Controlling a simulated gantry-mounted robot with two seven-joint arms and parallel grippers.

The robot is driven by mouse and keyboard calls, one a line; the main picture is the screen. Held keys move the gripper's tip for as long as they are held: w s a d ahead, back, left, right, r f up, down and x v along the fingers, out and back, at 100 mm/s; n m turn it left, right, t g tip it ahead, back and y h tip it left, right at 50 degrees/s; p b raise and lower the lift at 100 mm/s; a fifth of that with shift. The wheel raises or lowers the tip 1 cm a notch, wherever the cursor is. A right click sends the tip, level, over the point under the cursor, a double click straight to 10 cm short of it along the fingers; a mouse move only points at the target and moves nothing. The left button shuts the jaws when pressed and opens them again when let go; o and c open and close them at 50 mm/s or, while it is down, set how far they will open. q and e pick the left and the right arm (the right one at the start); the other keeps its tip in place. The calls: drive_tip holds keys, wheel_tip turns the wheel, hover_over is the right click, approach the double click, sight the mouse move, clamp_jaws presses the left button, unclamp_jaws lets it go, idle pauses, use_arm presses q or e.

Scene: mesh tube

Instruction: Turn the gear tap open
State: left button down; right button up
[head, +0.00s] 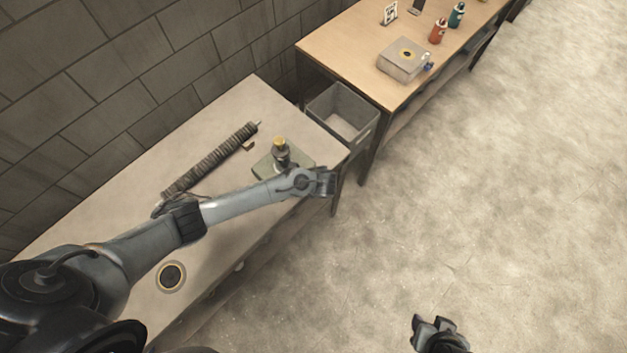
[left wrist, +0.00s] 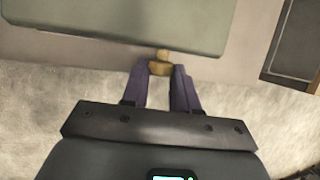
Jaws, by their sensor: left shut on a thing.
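A green box (head: 266,168) stands on the near bench, with a dark upright fitting and yellow cap (head: 280,143) on top. In the left wrist view the green box (left wrist: 120,22) fills the upper part. A small brass tap (left wrist: 160,67) sticks out below its edge. My left gripper (left wrist: 160,76) is shut on the brass tap, one purple finger on each side. In the head view my left gripper (head: 326,182) is by the bench's front edge, and the tap is hidden there. My right gripper (head: 433,325) hangs over the floor, apart from everything; its finger gap is unclear.
A dark ribbed tube (head: 212,160) lies along the back of the bench (head: 120,195). A grey bin (head: 342,112) stands between this bench and a wooden table (head: 340,45) with a box (head: 404,60) and bottles. The floor at right is clear.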

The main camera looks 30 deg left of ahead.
use_arm(q)
drive_tip(key=c, duration=1.1)
unclamp_jaws()
drive_tip(key=shift+c, duration=0.2)
drive_tip(key=p+v, duration=0.2)
drive_tip(key=v, duration=0.9)
drive_tip(key=shift+f, duration=0.1)
